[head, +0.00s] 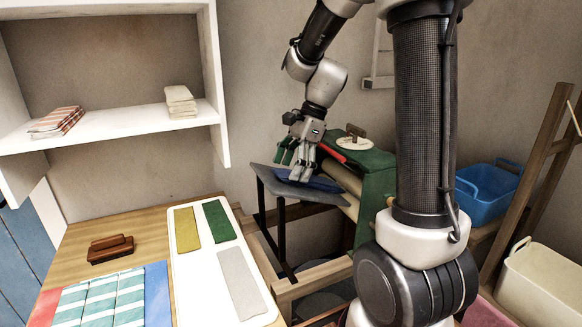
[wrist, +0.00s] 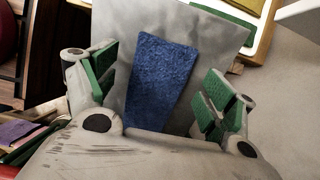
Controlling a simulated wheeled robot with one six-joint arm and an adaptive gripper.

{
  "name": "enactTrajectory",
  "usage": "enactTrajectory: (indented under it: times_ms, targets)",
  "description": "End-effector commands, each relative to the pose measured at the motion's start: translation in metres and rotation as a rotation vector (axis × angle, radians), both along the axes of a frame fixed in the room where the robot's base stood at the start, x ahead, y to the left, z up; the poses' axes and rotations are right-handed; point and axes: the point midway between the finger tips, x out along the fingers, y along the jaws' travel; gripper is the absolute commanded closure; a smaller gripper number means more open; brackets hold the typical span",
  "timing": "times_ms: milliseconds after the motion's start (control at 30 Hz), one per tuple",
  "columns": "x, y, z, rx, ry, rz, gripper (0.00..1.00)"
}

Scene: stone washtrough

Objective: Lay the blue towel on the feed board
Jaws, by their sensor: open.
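The blue towel (wrist: 160,75) lies flat on the grey feed board (wrist: 210,35) in the wrist view. In the head view the towel (head: 322,183) shows as a blue strip on the feed board (head: 264,177), partly hidden by my gripper. My gripper (head: 298,168) is just above the board, pointing down. In the wrist view my gripper (wrist: 161,85) is open, with its green-padded fingers apart on either side of the towel. The near end of the towel is hidden behind the gripper body, so I cannot tell whether anything touches it.
A green machine (head: 374,180) with rollers stands right behind the board. A white tray (head: 183,275) with yellow, green and grey cloths lies on the wooden table to the left, near a brown brush (head: 110,248). A blue basket (head: 488,190) stands at the right.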

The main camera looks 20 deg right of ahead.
Motion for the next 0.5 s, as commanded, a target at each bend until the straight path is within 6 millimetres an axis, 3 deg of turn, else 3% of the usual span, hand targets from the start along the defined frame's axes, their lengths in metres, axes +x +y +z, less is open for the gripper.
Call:
enactTrajectory:
  times_ms: [267, 500]
  targets:
    - [0.0, -0.004, 0.008, 0.0, -0.001, 0.0, 0.16]
    - [0.001, -0.024, 0.053, -0.001, -0.005, -0.002, 0.16]
